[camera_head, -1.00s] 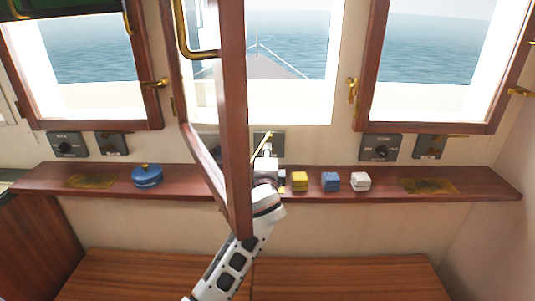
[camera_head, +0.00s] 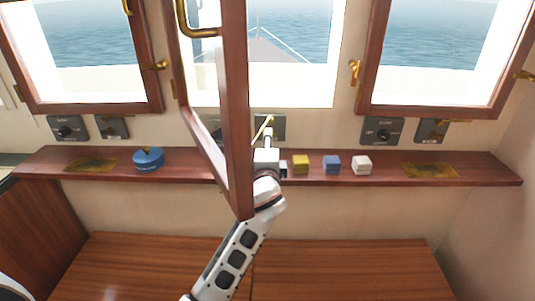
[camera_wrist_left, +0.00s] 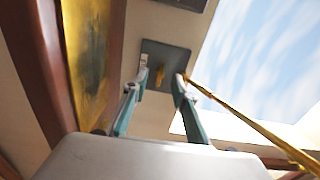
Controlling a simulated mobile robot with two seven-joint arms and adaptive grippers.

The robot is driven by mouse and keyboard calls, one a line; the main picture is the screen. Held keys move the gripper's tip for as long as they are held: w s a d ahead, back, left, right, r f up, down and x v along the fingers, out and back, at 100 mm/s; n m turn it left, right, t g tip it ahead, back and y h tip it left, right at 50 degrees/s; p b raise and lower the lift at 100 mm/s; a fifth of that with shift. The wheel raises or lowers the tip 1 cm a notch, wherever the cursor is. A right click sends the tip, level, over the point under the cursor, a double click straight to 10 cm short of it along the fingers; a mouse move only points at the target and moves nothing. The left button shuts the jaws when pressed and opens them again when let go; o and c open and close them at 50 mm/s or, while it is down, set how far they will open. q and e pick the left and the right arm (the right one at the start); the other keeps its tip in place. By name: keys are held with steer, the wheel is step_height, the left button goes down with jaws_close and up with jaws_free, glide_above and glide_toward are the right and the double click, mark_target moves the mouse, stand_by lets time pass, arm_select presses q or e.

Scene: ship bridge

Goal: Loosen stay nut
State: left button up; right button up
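My left gripper (camera_head: 267,136) reaches up past the open window frame (camera_head: 237,110) to a brass stay bar (camera_head: 262,129) near a grey wall plate (camera_head: 277,127). In the left wrist view, the gripper (camera_wrist_left: 161,70) has its two fingers spread apart. A small brass piece (camera_wrist_left: 160,74), possibly the stay nut, shows between the fingertips against the grey plate (camera_wrist_left: 168,58). I cannot tell whether a finger touches it. The brass stay bar (camera_wrist_left: 245,122) runs from beside the right finger toward the lower right. My right gripper is out of view.
A wooden shelf (camera_head: 225,178) runs below the windows. It holds a blue round pot (camera_head: 148,160) and yellow (camera_head: 300,164), blue (camera_head: 331,165) and white (camera_head: 361,165) blocks. The open window frame hangs close to my left arm.

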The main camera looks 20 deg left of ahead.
arm_select(q)
steer(key=v, duration=0.8)
steer(key=shift+s, duration=0.25)
